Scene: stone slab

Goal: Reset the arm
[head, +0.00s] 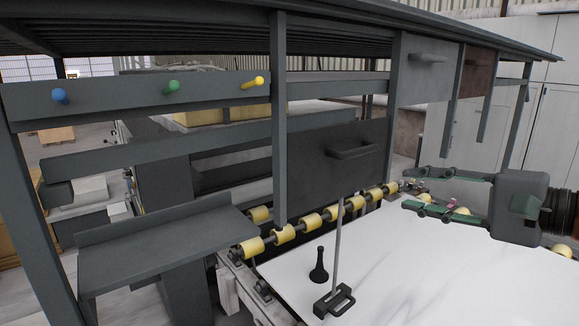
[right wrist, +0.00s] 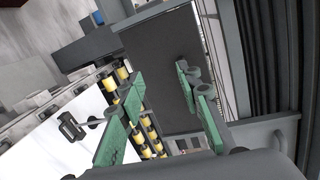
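My right gripper (head: 411,190) comes in from the right, above the far right part of the white slab (head: 440,275). Its green fingers are spread apart with nothing between them. The right wrist view also shows the open fingers (right wrist: 158,82), with a dark panel behind them. My left gripper is in neither view.
A black handled block with an upright rod (head: 334,298) and a black flared tool (head: 319,268) stand on the slab's near left. Yellow rollers (head: 312,221) line its far edge. A frame with a dark drawer (head: 320,170) rises behind. Coloured knobs (head: 173,87) sit left.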

